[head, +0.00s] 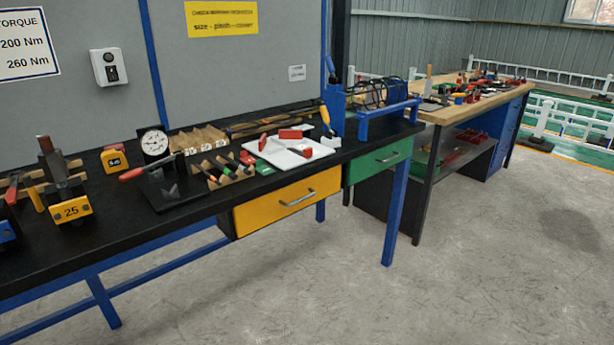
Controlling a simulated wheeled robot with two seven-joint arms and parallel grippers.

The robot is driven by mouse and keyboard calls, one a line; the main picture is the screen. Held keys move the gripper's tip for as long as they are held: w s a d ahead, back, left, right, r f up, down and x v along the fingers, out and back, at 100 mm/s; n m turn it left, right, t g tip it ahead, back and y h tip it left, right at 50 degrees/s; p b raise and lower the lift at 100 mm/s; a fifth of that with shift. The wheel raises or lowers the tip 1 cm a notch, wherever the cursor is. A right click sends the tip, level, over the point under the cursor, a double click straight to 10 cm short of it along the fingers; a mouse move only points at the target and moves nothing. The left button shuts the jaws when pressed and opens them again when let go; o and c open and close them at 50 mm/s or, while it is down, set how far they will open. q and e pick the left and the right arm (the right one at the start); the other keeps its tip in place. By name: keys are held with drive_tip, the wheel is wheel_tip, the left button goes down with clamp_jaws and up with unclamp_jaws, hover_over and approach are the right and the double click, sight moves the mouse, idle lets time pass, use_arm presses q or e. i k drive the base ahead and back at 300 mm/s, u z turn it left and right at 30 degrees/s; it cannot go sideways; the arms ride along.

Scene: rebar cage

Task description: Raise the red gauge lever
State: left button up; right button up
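A red-handled lever (132,174) shows on the black workbench at the left of the head view. It lies low and nearly level, tilted slightly, at the left edge of a flat black plate (172,192). A round white dial gauge (154,143) stands upright just behind the plate. A dark rod leads from the red grip toward the gauge; how they join is too small to tell. Neither of my grippers is in view.
A yellow block marked 25 (71,210) and a yellow tape measure (115,159) stand left of the lever. A rack of coloured-handled tools (225,176) and a white tray (318,152) are to its right. Open concrete floor (300,280) lies in front.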

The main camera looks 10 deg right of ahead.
sight(137, 171)
drive_tip(key=z, duration=0.5)
drive_tip(key=i, duration=1.3)
drive_tip(key=u, duration=0.85)
